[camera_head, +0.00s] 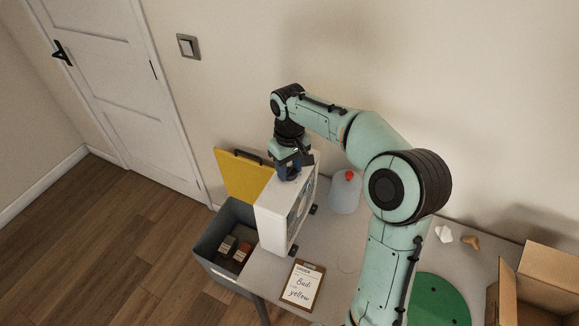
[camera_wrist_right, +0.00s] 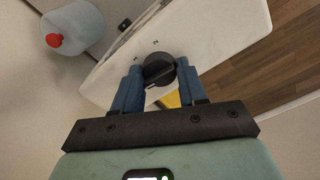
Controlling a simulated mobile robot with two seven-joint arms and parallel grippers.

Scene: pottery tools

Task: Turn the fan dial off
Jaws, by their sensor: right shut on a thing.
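The white box fan (camera_head: 272,211) stands upright on the table, its grille facing right in the head view. My right gripper (camera_head: 290,170) reaches down onto the fan's top. In the right wrist view the black fan dial (camera_wrist_right: 157,66) sits on the fan's white top (camera_wrist_right: 215,35), with small marks beside it. The blue fingers of my right gripper (camera_wrist_right: 159,74) are shut on the dial, one on each side. The dial is hidden by the gripper in the head view. My left gripper is not in view.
A clear jug with a red cap (camera_head: 346,190) stands right of the fan. A clipboard (camera_head: 303,286) lies in front. A grey bin (camera_head: 213,242) with a yellow lid (camera_head: 240,178) is at left. A green disc (camera_head: 437,302) and a cardboard box (camera_head: 540,285) are at right.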

